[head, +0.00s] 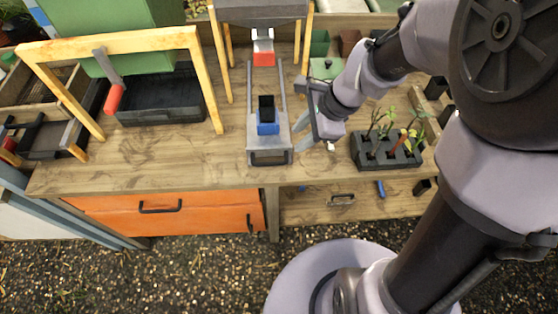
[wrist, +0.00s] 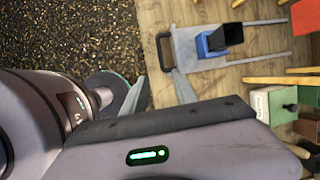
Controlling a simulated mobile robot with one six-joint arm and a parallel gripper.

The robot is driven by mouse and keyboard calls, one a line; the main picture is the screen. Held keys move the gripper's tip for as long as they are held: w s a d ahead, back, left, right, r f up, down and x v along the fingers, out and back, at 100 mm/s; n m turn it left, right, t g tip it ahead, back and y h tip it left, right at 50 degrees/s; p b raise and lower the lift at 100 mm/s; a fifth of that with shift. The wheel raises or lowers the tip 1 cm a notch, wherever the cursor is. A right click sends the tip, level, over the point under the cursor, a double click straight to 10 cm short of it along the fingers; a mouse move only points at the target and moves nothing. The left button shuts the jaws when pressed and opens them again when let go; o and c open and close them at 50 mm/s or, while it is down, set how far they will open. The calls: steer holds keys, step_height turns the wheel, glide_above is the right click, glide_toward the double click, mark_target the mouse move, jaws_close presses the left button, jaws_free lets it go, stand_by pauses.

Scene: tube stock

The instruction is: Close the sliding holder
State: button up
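The sliding holder is a grey plate (head: 255,144) on two long rails, with a dark handle (head: 270,157) at its front end. It is pulled out towards the front edge of the table. A blue block (head: 268,128) on it holds a black, open-topped cup (head: 266,106). My gripper (head: 302,116) is just right of the holder, empty, with its fingers apart. In the wrist view the plate (wrist: 202,66) and handle (wrist: 162,50) lie beyond the open fingertips (wrist: 162,88). I cannot tell whether a finger touches the plate.
A red block (head: 263,59) sits at the rails' far end under a grey-topped wooden frame (head: 260,10). A black planter (head: 388,155) with seedlings stands right. A wooden frame with a red-handled lever (head: 114,98) and black bin (head: 165,102) stand left.

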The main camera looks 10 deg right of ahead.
mark_target(269, 163)
steer(key=b+x, duration=0.7)
steer(key=x, duration=1)
steer(key=shift+a+f+b, duration=0.15)
steer(key=shift+a+b, duration=0.15)
steer(key=shift+b, duration=0.05)
jaws_close()
stand_by(0.3)
